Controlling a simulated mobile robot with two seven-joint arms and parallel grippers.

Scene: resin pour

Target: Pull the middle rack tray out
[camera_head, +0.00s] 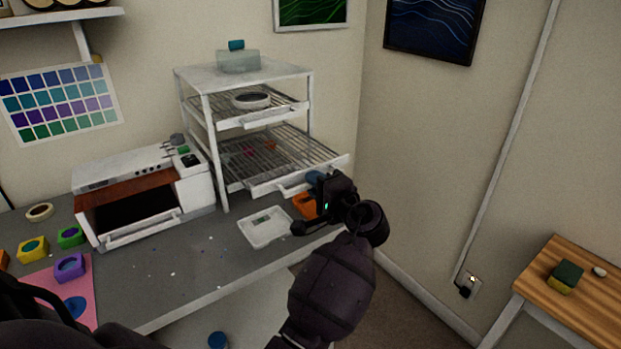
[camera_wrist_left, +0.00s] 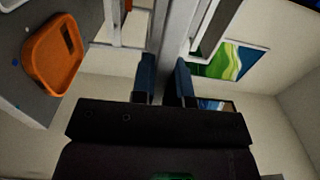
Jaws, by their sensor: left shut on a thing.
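The white rack (camera_head: 215,140) stands on the grey bench against the wall. Its middle tray (camera_head: 270,186), a wire grid with a white front bar, sticks out forward of the rack's posts. Small pinkish and reddish items lie on its grid. My left gripper (camera_head: 313,181) is at the right part of the tray's front, by its handle. In the left wrist view its blue fingers (camera_wrist_left: 165,82) are shut on a pale bar, the tray's handle. The exact contact is partly hidden by the gripper in the head view. My right gripper is not in view.
The upper tray (camera_head: 270,116) holds a round dish (camera_head: 251,100). A white oven-like box (camera_head: 140,190) stands to the left. The wall is close on the right.

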